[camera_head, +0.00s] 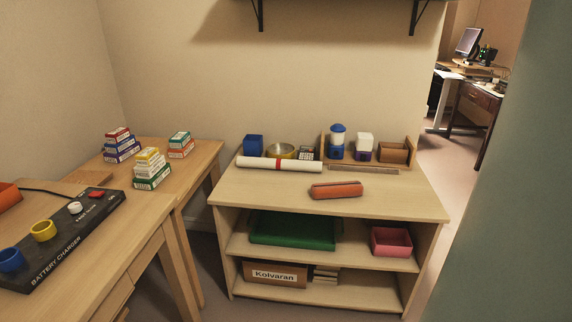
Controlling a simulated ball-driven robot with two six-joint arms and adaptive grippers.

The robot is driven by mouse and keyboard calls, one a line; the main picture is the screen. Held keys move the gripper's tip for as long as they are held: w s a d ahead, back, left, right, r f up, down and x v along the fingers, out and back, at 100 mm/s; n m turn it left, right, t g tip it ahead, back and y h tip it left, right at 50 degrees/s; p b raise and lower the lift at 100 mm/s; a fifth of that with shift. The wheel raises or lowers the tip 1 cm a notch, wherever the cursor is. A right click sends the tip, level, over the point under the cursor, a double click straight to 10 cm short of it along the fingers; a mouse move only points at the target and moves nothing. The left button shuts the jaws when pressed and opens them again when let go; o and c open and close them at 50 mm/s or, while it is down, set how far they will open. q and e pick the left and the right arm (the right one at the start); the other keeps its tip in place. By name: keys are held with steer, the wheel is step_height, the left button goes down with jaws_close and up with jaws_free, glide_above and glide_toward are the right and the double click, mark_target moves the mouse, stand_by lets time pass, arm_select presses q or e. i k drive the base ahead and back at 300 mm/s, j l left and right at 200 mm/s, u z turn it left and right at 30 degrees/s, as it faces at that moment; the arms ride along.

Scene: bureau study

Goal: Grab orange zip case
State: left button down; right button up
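The orange zip case (335,190) is a long, rounded reddish-orange pouch. It lies on the top of the wooden shelf unit (400,206), right of the middle, in front of a white roll. Nothing covers it and nothing touches it that I can see. Neither of my grippers shows in the head view.
A white roll with a red band (279,164) lies behind the case. Behind it stand a blue cube (253,145), a brass bowl (281,151), a calculator (306,154) and a wooden organizer (394,153). A desk with a battery charger (62,240) stands left. The shelf top's front left is clear.

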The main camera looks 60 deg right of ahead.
mark_target(328, 191)
steer(key=z, duration=2.2)
